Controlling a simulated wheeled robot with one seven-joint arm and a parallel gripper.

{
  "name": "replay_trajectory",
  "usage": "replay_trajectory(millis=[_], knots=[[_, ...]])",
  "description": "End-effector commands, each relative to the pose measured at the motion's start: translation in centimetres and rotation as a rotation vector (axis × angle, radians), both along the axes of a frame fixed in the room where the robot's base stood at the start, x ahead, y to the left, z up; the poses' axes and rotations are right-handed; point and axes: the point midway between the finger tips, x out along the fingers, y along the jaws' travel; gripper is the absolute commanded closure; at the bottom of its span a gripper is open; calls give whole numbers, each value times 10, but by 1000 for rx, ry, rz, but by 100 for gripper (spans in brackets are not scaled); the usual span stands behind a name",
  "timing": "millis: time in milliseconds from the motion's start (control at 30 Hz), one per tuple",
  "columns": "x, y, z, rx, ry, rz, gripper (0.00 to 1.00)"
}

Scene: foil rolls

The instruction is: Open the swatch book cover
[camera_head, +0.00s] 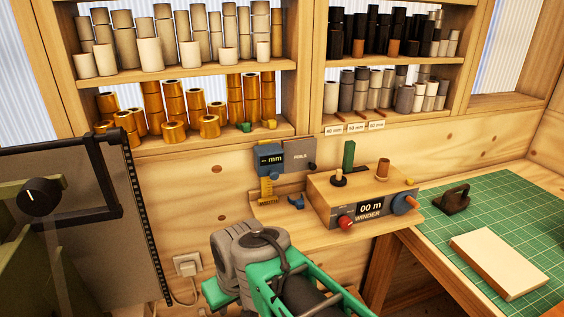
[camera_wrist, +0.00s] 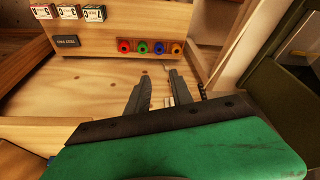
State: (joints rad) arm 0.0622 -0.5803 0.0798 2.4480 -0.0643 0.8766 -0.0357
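A cream, book-like block (camera_head: 500,262), which looks like the swatch book, lies flat and closed on the green cutting mat (camera_head: 461,236) at the right of the head view. It does not show in the wrist view. My gripper (camera_wrist: 159,76) shows in the wrist view with its two dark fingers apart and nothing seen between them. It is over bare wood, away from the book. In the head view my arm is at the bottom centre, left of the mat, and its fingers cannot be made out there.
A wooden winder box (camera_head: 361,196) stands on the bench left of the mat. A dark iron-like tool (camera_head: 455,198) sits on the mat behind the book. Shelves of rolls line the back wall. The wrist view shows a wooden panel with coloured round sockets (camera_wrist: 150,48) and number blocks.

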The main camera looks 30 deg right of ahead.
Motion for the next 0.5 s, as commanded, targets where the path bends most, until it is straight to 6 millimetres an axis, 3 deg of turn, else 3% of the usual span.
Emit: replay_trajectory(millis=[167,267,300,400,500], knots=[[82,-65,51,72,-143,39,73],[124,-134,82,112,-296,71,73],[133,-166,94,122,-366,77,73],[135,-251,126,120,-554,79,73],[113,-320,151,93,-719,70,73]])
